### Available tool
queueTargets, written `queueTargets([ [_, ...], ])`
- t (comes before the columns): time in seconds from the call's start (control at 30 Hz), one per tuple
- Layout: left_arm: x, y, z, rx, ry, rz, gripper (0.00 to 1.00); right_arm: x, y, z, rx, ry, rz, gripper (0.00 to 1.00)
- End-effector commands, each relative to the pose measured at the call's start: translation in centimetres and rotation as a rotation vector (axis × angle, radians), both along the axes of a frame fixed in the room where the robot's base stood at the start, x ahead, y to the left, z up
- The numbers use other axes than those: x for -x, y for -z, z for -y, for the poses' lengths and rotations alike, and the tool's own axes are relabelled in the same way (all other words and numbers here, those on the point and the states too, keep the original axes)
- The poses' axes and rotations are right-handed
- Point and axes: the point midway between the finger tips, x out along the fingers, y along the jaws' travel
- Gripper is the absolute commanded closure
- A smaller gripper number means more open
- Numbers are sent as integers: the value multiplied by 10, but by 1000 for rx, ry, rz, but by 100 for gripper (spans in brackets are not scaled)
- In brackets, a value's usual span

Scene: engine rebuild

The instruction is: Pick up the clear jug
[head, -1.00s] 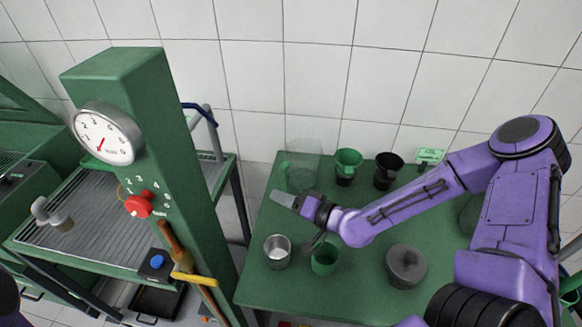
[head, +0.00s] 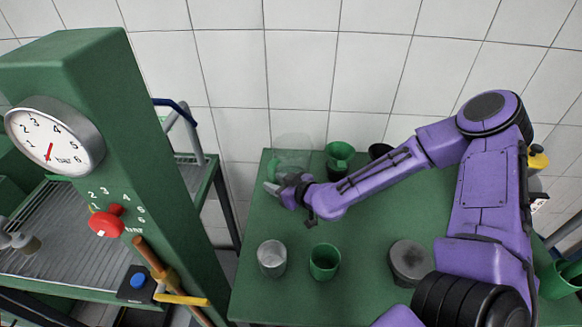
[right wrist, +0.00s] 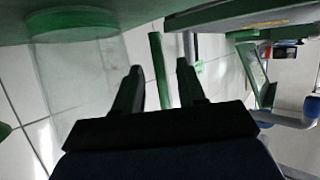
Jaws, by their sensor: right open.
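The clear jug (head: 296,146) stands at the back left of the green table, see-through with a green handle (head: 272,168) on its left. My right gripper (head: 275,187) is open and empty, low in front of the jug. In the right wrist view the picture is upside down; the jug's clear body (right wrist: 80,85) and green base (right wrist: 75,22) show at the left. A green upright bar, which looks like the handle (right wrist: 157,80), shows between the open fingers (right wrist: 160,68); I cannot tell how deep it lies. My left gripper is not in view.
A green cup (head: 340,157) and a black cup (head: 380,151) stand right of the jug. A metal cup (head: 272,258), another green cup (head: 324,262) and a dark round pot (head: 410,262) stand nearer me. A green column with a gauge (head: 55,138) rises at the left.

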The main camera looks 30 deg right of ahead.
Motion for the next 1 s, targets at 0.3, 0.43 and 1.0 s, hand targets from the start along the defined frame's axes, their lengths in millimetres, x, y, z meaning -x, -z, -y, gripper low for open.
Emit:
queueTargets([
  [0.3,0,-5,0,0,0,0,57,-35,16,-11,0,2,0,60],
  [0.43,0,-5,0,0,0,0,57,-37,16,-11,-2,3,0,60],
  [1.0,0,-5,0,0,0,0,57,-37,15,-11,-2,3,2,100],
])
